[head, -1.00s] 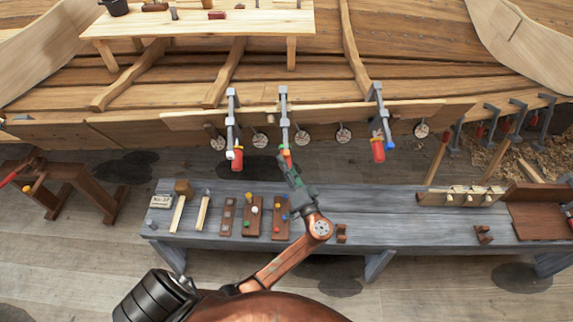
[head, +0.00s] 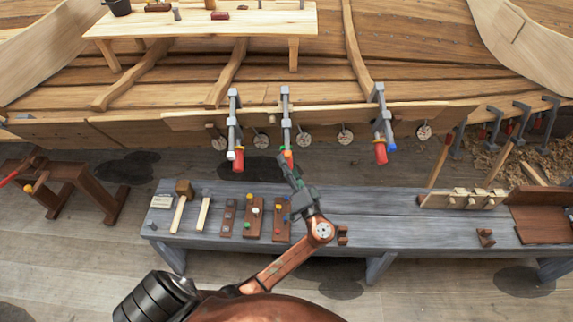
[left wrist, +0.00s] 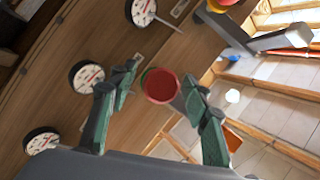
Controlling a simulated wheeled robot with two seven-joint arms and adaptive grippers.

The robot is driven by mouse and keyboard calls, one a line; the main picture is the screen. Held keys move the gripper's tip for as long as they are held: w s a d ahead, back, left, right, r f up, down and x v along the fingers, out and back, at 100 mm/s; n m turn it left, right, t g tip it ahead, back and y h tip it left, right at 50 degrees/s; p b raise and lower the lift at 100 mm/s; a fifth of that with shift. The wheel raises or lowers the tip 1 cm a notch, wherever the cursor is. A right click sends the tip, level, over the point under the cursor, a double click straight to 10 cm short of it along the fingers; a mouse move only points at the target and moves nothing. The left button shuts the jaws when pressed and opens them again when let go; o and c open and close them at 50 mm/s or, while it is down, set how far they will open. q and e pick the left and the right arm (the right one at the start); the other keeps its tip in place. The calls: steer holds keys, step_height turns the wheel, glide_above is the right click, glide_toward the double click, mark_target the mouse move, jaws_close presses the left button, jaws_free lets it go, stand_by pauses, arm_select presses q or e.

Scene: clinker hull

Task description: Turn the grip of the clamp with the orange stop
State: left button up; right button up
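Three grey clamps hang on the hull plank in the head view: a left clamp (head: 232,118), a middle clamp (head: 286,115) and a right clamp (head: 380,110). The left clamp's red grip (head: 238,161) and the right clamp's red grip (head: 380,154) hang free. A blue stop (head: 392,148) is at the right clamp. My left gripper (head: 287,163) is at the lower end of the middle clamp. In the left wrist view, its open fingers (left wrist: 160,92) stand either side of a round red grip end (left wrist: 161,86), apparently untouched. My right gripper is out of view.
A grey bench (head: 370,205) below the clamps carries a mallet (head: 182,203), wooden blocks and a peg rack (head: 462,199). Round dials (head: 346,134) line the hull under the plank. A brown trestle (head: 75,180) stands at left.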

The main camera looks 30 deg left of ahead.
arm_select(q)
steer(key=shift+d, duration=0.1)
steer(key=v, duration=1.2)
steer(key=shift+r, duration=0.1)
stand_by(1.0)
